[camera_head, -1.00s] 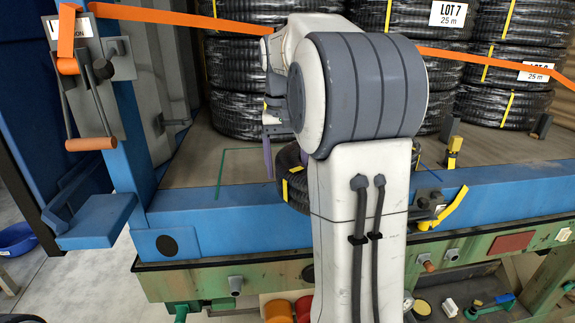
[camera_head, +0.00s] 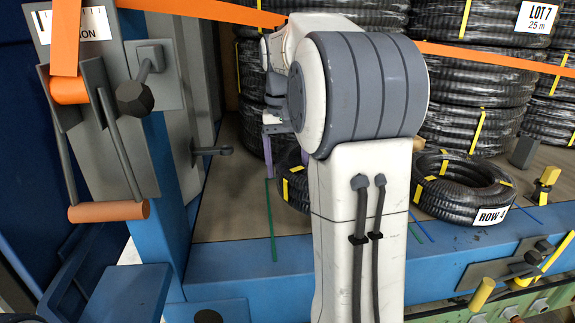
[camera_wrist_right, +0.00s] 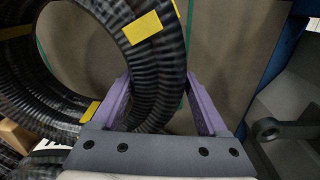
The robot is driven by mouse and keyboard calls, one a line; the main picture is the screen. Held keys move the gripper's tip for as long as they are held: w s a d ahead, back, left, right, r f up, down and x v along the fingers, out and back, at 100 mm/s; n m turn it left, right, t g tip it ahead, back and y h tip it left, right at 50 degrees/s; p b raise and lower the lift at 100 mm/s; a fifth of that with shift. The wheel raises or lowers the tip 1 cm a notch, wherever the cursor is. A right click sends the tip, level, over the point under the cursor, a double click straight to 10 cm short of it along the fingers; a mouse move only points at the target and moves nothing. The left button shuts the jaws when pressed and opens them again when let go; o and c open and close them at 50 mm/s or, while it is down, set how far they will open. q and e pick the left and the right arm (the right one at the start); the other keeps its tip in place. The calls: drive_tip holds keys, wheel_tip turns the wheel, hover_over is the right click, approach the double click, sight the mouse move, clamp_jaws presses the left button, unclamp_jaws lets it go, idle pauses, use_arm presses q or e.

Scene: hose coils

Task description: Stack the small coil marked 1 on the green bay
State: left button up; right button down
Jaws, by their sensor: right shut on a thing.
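A small black ribbed coil with yellow bands (camera_head: 292,185) hangs at my right gripper (camera_head: 275,143), partly hidden behind my right arm in the head view. In the right wrist view the purple fingers of this gripper (camera_wrist_right: 160,98) stand on both sides of the coil's ring (camera_wrist_right: 160,70), shut on it. No number shows on this coil. Green lines (camera_head: 270,222) on the brown deck mark the green bay, with another short green line right of my arm; my arm hides the middle of the bay. My left gripper is not in view.
A coil labelled ROW 4 (camera_head: 465,192) lies on the deck right of my arm, beside blue lines. Tall coil stacks (camera_head: 475,75) stand behind. An orange strap (camera_head: 200,12) crosses the front. A blue post with an orange-handled lever (camera_head: 108,211) stands left.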

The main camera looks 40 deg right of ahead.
drive_tip(key=shift+r, duration=0.1)
idle(0.3)
drive_tip(key=shift+s+n+b, duration=0.15)
drive_tip(key=shift+n+b, duration=0.15)
drive_tip(key=shift+b, duration=0.1)
drive_tip(key=shift+f+b, duration=1.55)
drive_tip(key=shift+f, duration=0.75)
drive_tip(key=shift+p, duration=0.35)
drive_tip(key=shift+f+b, duration=0.5)
drive_tip(key=shift+f, duration=0.2)
